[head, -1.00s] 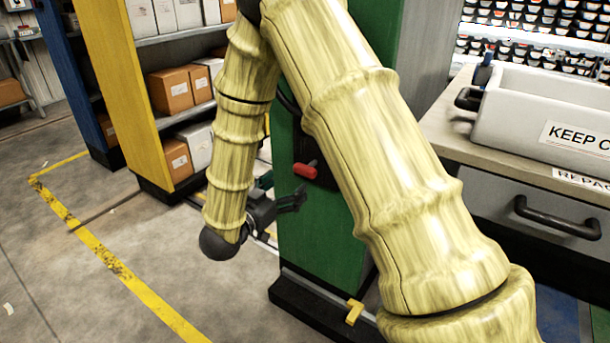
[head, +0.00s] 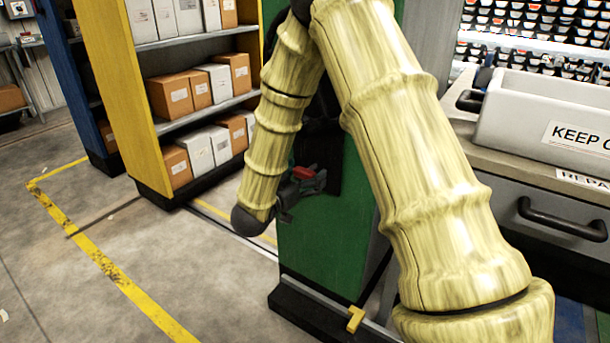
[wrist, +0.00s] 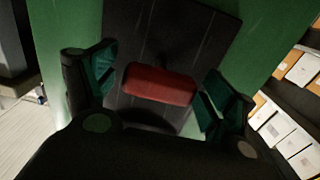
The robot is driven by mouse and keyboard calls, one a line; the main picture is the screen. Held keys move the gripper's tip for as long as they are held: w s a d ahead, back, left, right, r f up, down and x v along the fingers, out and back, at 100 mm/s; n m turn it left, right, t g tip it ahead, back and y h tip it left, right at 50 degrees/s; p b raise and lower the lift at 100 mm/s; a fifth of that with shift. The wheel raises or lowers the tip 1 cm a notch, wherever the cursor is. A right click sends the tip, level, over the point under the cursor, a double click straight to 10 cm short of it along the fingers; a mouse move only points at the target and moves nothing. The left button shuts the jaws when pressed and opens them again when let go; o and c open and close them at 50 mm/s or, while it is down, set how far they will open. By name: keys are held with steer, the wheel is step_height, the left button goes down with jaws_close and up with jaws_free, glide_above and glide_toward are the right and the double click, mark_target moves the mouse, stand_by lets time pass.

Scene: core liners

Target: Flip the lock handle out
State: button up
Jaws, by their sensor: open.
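The lock handle is a red grip (wrist: 160,84) on a dark plate (wrist: 190,30) fixed to a green cabinet end (wrist: 80,20). In the wrist view it lies between the two fingers of my gripper (wrist: 158,88), which are spread wide with teal pads facing its ends. I cannot tell whether either pad touches it. In the head view my gripper (head: 312,180) is at the green panel (head: 320,240), and a bit of the red handle (head: 302,172) shows beside the fingers. The rest of the handle and much of the plate are hidden behind my gripper and arm.
A yellow shelf unit (head: 105,75) with boxes stands at the left. A workbench with a grey bin (head: 545,110) and a drawer handle (head: 562,222) is at the right. A dark base rail with a yellow bracket (head: 355,318) runs below the green panel. Floor at the left is open.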

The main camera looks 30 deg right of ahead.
mark_target(302, 176)
steer(key=c, duration=1.5)
steer(key=shift+o, duration=0.2)
steer(key=shift+p+v, duration=0.75)
steer(key=shift+v, duration=1.25)
steer(key=shift+s+a+f, duration=0.15)
steer(key=shift+a, duration=0.05)
steer(key=o, duration=1.5)
steer(key=shift+c, duration=0.2)
steer(key=shift+a, duration=0.1)
steer(key=v, duration=1.1)
steer(key=shift+s+a, duration=0.2)
steer(key=shift+a, duration=0.15)
